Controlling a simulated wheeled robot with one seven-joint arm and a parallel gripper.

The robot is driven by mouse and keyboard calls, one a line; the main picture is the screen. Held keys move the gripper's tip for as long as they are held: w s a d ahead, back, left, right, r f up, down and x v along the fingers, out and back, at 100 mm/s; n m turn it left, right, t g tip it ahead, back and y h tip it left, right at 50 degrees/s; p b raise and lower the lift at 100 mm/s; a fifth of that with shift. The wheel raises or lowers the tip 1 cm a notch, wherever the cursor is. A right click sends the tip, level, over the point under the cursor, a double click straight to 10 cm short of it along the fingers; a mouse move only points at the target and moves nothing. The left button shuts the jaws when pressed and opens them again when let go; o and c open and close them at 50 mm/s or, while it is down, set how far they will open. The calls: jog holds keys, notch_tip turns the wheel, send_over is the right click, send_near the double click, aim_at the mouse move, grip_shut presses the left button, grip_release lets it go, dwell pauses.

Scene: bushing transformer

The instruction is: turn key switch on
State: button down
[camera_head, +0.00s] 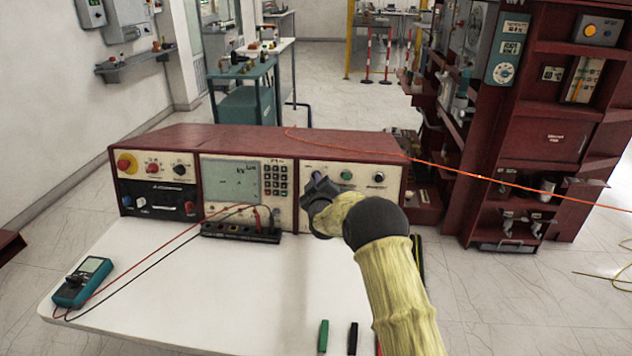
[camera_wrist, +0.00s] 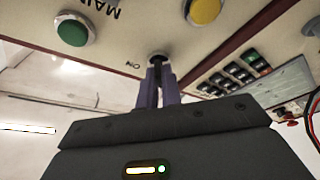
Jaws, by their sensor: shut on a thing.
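The key switch (camera_wrist: 157,54) is a small dark round piece on the cream panel, at the top middle of the wrist view, with an "ON" label just left of it. My gripper (camera_wrist: 157,68) has its two purple-grey fingers close together on the switch, and they hide most of it, so I cannot tell how far it is turned. In the head view, my gripper (camera_head: 317,188) is against the right-hand panel (camera_head: 385,205) of the red control box and covers the switch there.
A green button (camera_wrist: 72,30) and a yellow one (camera_wrist: 203,10) flank the switch. A black terminal strip (camera_head: 240,231) with red and black leads stands left of my gripper. A multimeter (camera_head: 83,281) lies at the left of the white tabletop (camera_head: 210,300), whose middle is clear.

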jog(key=shift+f+m+b, duration=0.1)
jog(key=shift+m+b, duration=0.3)
jog(key=shift+b, duration=0.05)
jog(key=m+h+b, duration=0.2)
jog(key=m, duration=0.5)
jog(key=m+h+b, duration=0.2)
jog(key=m+h, duration=0.1)
jog(key=m, duration=0.4)
jog(key=a+m+h+b, duration=0.1)
jog(key=m+h+b, duration=0.1)
jog(key=m, duration=0.5)
jog(key=shift+m+h+b, duration=0.4)
jog(key=shift+h, duration=0.1)
jog(key=c, duration=1.6)
grip_release()
